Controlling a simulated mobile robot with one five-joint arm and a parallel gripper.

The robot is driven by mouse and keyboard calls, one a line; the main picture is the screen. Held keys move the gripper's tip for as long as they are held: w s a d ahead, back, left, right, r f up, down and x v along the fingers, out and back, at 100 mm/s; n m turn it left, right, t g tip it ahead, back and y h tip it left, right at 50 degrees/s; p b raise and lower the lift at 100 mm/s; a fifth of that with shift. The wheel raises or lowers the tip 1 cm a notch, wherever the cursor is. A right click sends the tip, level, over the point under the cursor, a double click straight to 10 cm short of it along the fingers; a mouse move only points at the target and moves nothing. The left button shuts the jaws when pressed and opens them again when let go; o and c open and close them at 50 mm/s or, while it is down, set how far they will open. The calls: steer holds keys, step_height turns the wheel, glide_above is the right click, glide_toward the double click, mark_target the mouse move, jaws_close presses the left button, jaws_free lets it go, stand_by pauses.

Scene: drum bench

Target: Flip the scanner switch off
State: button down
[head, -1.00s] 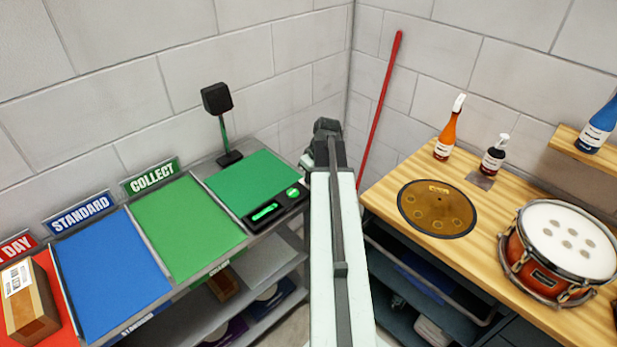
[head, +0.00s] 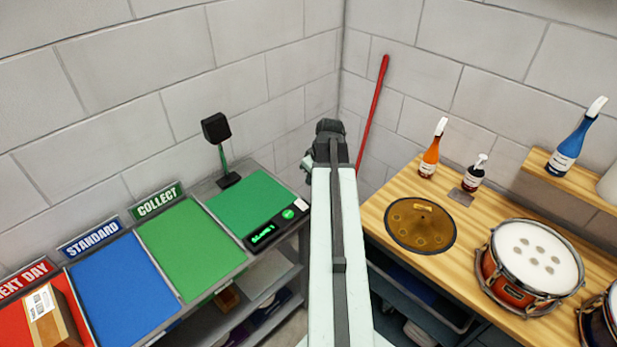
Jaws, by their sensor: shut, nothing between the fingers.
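The scanner has a black head (head: 216,128) on a thin stand at the back of a green pad (head: 248,203), left of centre in the head view. Its black front panel (head: 275,229) shows a lit green display, too small to read surely, and a round green button (head: 288,214). A small pale piece (head: 301,204) sits at the panel's right end; I cannot tell whether it is the switch. My gripper (head: 326,138) is at the far end of my raised arm, right of the scanner and apart from it in the picture. It is shut and empty; its fingertips are mostly hidden.
Green, blue and red bays with signs (head: 158,200) run left, a parcel (head: 52,318) on the red one. A red pole (head: 374,110) leans in the corner. The wooden bench (head: 385,185) at right holds a cymbal (head: 421,226), bottles and drums.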

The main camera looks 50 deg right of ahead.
mark_target(298, 201)
steer(key=shift+f, duration=0.1)
steer(key=b+x, duration=0.9)
steer(key=w+b+x, duration=0.1)
steer(key=b+x, duration=0.3)
steer(key=x, duration=0.1)
steer(key=shift+w+b, duration=0.15)
steer(key=shift+b, duration=0.25)
